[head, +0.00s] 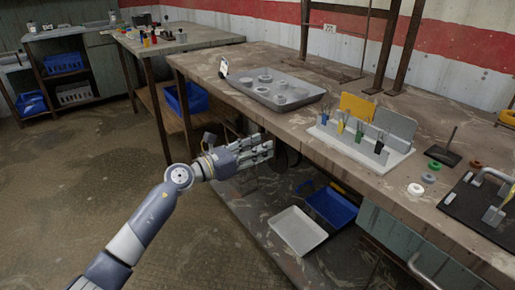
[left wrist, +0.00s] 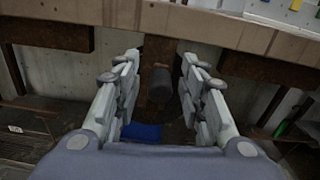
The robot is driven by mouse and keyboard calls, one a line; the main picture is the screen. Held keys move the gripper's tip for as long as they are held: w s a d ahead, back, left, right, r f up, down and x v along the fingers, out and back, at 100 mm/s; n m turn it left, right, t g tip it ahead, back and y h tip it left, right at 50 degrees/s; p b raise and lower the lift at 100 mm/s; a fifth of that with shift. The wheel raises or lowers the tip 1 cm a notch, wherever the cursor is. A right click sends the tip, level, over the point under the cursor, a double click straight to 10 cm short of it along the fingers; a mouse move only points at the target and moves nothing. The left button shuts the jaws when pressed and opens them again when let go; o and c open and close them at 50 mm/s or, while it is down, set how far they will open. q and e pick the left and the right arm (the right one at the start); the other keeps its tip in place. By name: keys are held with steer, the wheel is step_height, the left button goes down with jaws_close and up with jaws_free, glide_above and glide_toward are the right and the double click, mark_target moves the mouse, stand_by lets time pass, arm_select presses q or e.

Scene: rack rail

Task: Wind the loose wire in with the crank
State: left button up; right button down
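My left gripper (head: 268,148) is in front of the near edge of the long workbench, at about the height of its top. In the left wrist view its fingers (left wrist: 160,65) are spread apart with nothing held between them. A dark cylinder-like shape (left wrist: 159,86) shows in the gap, beyond the fingers. A bent grey metal handle (head: 490,179), possibly the crank, stands on a black plate (head: 466,208) at the far right of the bench, well away from the gripper. I cannot make out the loose wire. My right gripper is not in view.
The workbench (head: 235,85) bears a grey tray (head: 300,84) with round parts and a white rack (head: 388,160) with several coloured-handled tools. Small rings, including a white one (head: 415,189), lie near the black plate. A white bin (head: 298,231) and blue bin (head: 332,207) sit below.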

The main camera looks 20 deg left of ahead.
arm_select(q)
steer(key=shift+c, duration=0.3)
jaws_close()
steer(key=shift+f, duration=0.1)
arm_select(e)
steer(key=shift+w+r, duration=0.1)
arm_select(q)
steer(key=shift+f+n+p, duration=0.1)
steer(key=shift+n+p, duration=0.2)
steer(key=shift+o, duration=0.3)
jaws_free()
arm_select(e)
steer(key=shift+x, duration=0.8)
arm_select(q)
steer(key=shift+a, duration=0.15)
